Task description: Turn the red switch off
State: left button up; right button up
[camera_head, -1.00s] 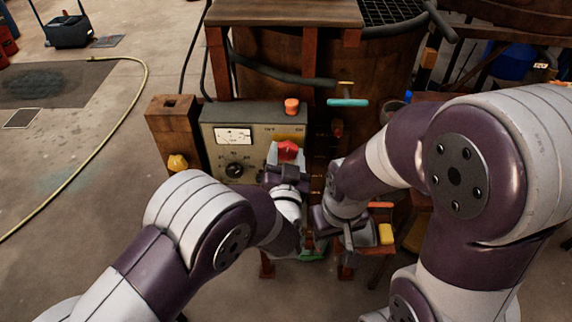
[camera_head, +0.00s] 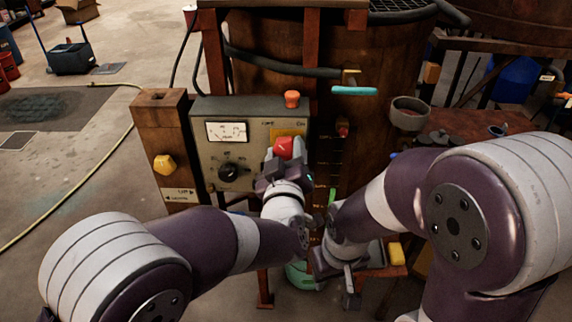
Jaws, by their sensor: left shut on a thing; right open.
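The red switch (camera_head: 284,147) is a red knob at the lower right of a grey control panel (camera_head: 207,160), in front of a yellow plate. My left gripper (camera_head: 280,160) is at the panel and shut on the red switch. Its jaws hide the lower part of the switch, so I cannot read its position.
The panel also carries a dial gauge (camera_head: 227,132), a black knob (camera_head: 230,171) and an orange button (camera_head: 292,98). A yellow knob (camera_head: 164,164) is on a wooden post at left. A large vat (camera_head: 370,120) stands behind. A turquoise-handled valve (camera_head: 354,91) juts out above.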

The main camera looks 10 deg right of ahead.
pick_arm(q)
jog(key=shift+n+b, duration=0.6)
jog(key=shift+n, duration=0.1)
jog(key=o, duration=1)
jog(key=shift+o, duration=0.2)
